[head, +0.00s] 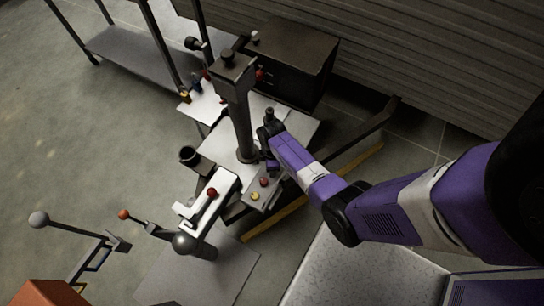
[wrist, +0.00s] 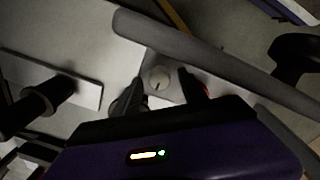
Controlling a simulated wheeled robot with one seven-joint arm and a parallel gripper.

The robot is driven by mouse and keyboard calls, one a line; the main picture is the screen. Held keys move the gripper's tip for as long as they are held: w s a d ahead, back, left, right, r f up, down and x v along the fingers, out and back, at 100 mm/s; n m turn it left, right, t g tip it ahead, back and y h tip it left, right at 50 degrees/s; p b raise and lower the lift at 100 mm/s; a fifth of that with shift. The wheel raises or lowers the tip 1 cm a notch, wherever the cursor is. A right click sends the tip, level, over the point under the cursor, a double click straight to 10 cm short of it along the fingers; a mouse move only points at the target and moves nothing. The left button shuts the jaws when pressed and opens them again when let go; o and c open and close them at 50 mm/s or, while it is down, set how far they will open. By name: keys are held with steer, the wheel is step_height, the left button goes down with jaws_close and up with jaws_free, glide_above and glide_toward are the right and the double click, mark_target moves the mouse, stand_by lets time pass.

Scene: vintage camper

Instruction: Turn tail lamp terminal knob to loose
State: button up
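In the wrist view a small round pale knob (wrist: 159,77) with a dark mark at its lower edge sits on a grey plate (wrist: 157,60). I take it for the terminal knob; no label is legible. My gripper (wrist: 162,80) is open, with one dark finger on each side of the knob in the picture. I see a gap between each finger and the knob; whether the fingertips reach its height I cannot tell. In the head view my gripper (head: 270,150) is beside the dark upright column, and the knob cannot be made out.
A dark column (head: 240,115) rises close to my gripper. A red button (head: 263,182) and a yellow button (head: 254,196) are on a panel nearby. A white machine part (head: 212,200) stands at the front left. A grey bar (wrist: 215,62) crosses the wrist view beyond the knob.

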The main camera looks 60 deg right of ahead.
steer(key=shift+s+a+r+p, duration=0.1)
steer(key=shift+r+p, duration=0.4)
steer(key=shift+r, duration=1.45)
steer(key=shift+a+r+p, duration=0.1)
steer(key=shift+r+p, duration=0.4)
steer(key=shift+r, duration=1.45)
